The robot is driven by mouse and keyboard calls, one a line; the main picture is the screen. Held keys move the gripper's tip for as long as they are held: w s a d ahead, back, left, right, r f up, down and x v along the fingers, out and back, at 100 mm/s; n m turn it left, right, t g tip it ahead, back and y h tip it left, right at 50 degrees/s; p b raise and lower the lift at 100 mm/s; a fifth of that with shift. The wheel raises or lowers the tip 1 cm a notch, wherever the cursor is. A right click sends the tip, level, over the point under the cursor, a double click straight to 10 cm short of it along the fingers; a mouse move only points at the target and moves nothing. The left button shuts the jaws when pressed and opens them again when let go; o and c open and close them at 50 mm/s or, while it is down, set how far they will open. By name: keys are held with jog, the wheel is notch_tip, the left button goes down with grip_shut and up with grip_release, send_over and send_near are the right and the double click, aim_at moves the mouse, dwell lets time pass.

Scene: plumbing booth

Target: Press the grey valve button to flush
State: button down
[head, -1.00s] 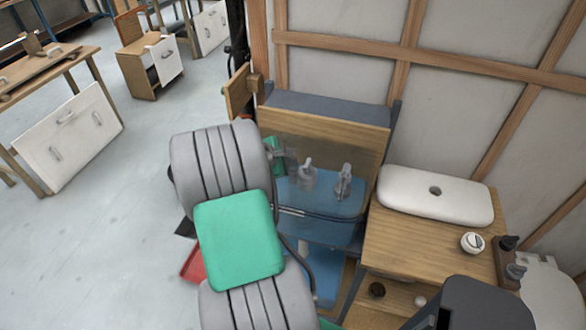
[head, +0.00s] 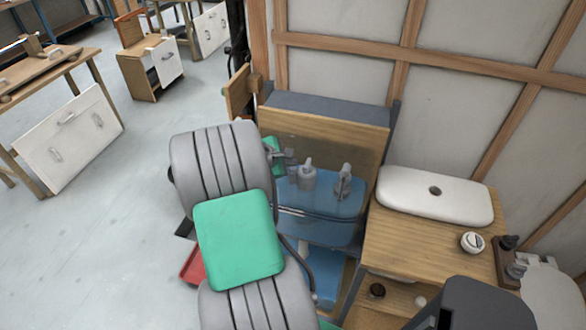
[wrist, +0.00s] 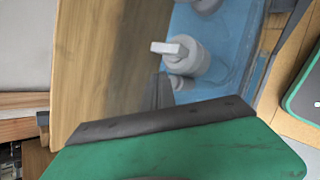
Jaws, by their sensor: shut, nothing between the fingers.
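A clear blue-tinted tank (head: 325,222) stands against the wooden panel and holds two grey fittings. The left grey valve (head: 307,180) has a small raised button on top; it also shows in the wrist view (wrist: 188,62), with its pale button (wrist: 170,48). The second grey fitting (head: 343,184) stands to its right. My gripper (head: 290,163) is at the tank's left side, just left of the valve, small and partly blended with the background. In the wrist view my gripper (wrist: 159,90) is shut and empty, its tips below the valve; contact cannot be told.
A white lid (head: 435,206) with a round hole or button lies on a wooden cabinet (head: 420,245) at right. A round white knob (head: 473,242) sits on the cabinet. The wooden panel (head: 330,138) rises behind the tank. Floor at left is open.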

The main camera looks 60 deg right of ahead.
aim_at(291, 170)
jog(key=shift+s+a+f+y, duration=0.15)
jog(key=shift+a+f, duration=0.1)
jog(key=shift+f, duration=0.3)
jog(key=shift+s+a+f+y, duration=0.15)
jog(key=shift+a+f, duration=0.1)
jog(key=shift+f, duration=0.3)
jog(key=shift+w+d+r+p, duration=0.15)
jog(key=shift+r+p, duration=0.2)
jog(key=shift+p, duration=0.25)
jog(key=r+p, duration=0.1)
jog(key=r, duration=0.1)
jog(key=r+p, duration=0.3)
jog(key=r, duration=0.1)
jog(key=shift+w+d+p, duration=0.1)
jog(key=shift+d+p, duration=0.15)
jog(key=shift+p, duration=0.05)
